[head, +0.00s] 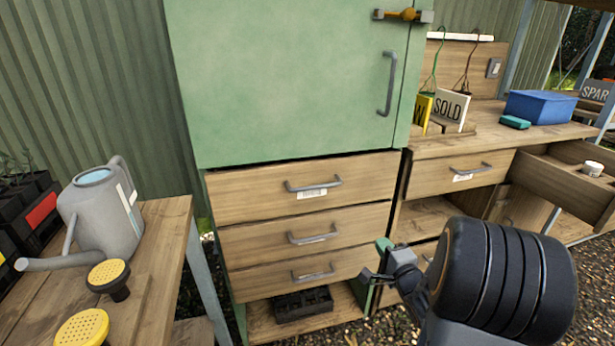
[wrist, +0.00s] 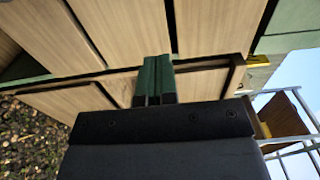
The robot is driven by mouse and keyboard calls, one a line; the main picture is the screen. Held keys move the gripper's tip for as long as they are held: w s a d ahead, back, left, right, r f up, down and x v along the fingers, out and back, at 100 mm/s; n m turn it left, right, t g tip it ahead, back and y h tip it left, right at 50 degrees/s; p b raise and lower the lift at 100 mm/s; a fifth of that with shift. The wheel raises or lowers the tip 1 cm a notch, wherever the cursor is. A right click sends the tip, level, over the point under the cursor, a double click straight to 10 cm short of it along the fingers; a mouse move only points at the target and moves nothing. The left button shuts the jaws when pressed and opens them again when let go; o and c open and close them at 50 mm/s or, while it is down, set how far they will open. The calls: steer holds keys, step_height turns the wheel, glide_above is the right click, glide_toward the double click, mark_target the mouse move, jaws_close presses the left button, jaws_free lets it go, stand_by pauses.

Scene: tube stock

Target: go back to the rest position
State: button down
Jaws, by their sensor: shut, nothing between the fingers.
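My gripper (head: 376,260) shows in the head view at the lower middle right, in front of the right edge of the green cabinet (head: 285,80) and its wooden drawers. In the wrist view my gripper (wrist: 154,82) has its green fingertips together, with nothing between them. Wooden drawer fronts (wrist: 130,30) fill much of the wrist view beyond the fingers. The gap between the fingers and the wood is hard to judge.
A workbench (head: 550,135) at right has an open drawer (head: 560,185) sticking out. It bears a blue box (head: 540,107) and a SOLD sign (head: 450,108). At left, a table (head: 165,235) bears a grey watering can (head: 100,212). Gravel (head: 575,285) shows at the lower right.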

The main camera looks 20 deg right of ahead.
steer(key=a+r+n+g+h+p, duration=0.2)
steer(key=a+r+n+g+p, duration=0.15)
steer(key=r+p, duration=0.6)
steer(key=a+r+n+g+h+p, duration=0.15)
steer(key=r+n+g+p, duration=0.3)
steer(key=r+p, duration=0.5)
steer(key=s+a+r+n+g+y+p, duration=0.3)
steer(key=s+a+r+n+g+p, duration=0.3)
steer(key=s+a+r+n+p, duration=0.4)
steer(key=s+a+r+p, duration=0.2)
steer(key=s+r, duration=0.1)
steer(key=r, duration=0.1)
steer(key=shift+s, duration=0.2)
steer(key=shift+r, duration=0.1)
